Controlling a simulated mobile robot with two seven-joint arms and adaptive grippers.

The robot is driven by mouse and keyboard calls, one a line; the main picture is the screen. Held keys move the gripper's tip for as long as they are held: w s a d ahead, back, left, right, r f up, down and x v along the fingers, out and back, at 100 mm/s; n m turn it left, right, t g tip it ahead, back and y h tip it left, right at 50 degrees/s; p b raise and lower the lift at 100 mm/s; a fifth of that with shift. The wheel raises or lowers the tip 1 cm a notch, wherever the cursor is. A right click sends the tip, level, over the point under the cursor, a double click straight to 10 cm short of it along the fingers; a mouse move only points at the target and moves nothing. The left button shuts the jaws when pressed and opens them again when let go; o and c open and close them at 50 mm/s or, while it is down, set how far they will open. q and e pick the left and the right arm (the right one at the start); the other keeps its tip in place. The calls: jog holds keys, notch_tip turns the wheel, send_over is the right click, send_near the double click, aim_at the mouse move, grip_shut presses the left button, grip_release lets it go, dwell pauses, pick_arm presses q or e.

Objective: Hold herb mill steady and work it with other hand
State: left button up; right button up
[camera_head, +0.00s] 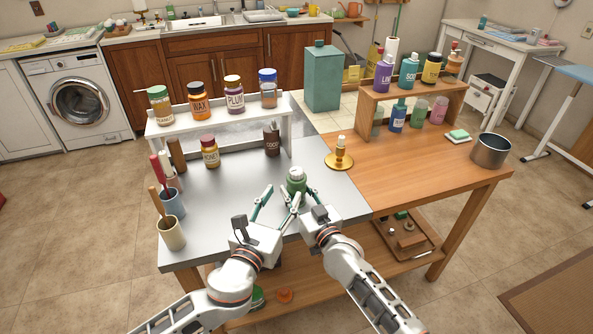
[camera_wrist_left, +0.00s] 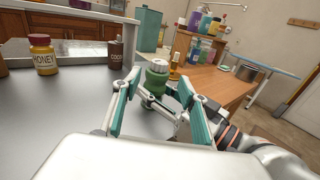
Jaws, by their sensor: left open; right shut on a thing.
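The herb mill (camera_head: 296,178) is a small green jar with a pale grey cap, upright on the grey worktop near its front edge. In the left wrist view the mill (camera_wrist_left: 157,78) stands straight ahead, beyond the space between my left fingers. My left gripper (camera_head: 282,192) is open and empty, its fingers spread just left of and in front of the mill. My right gripper (camera_head: 302,194) is shut on the mill's body from the front right. Its fingers partly hide the lower green part, and the cap is clear.
A brass candle holder (camera_head: 340,155) stands right of the mill. A brown cocoa bottle (camera_head: 272,140) and a honey jar (camera_head: 210,152) stand behind, by the white shelf (camera_head: 220,120). Utensil cups (camera_head: 171,232) line the left edge. A metal pot (camera_head: 490,151) stands far right.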

aim_at(294, 175)
pick_arm(q)
jog(key=x, duration=1.1)
jog(key=shift+w, duration=0.25)
jog(key=c, duration=1.2)
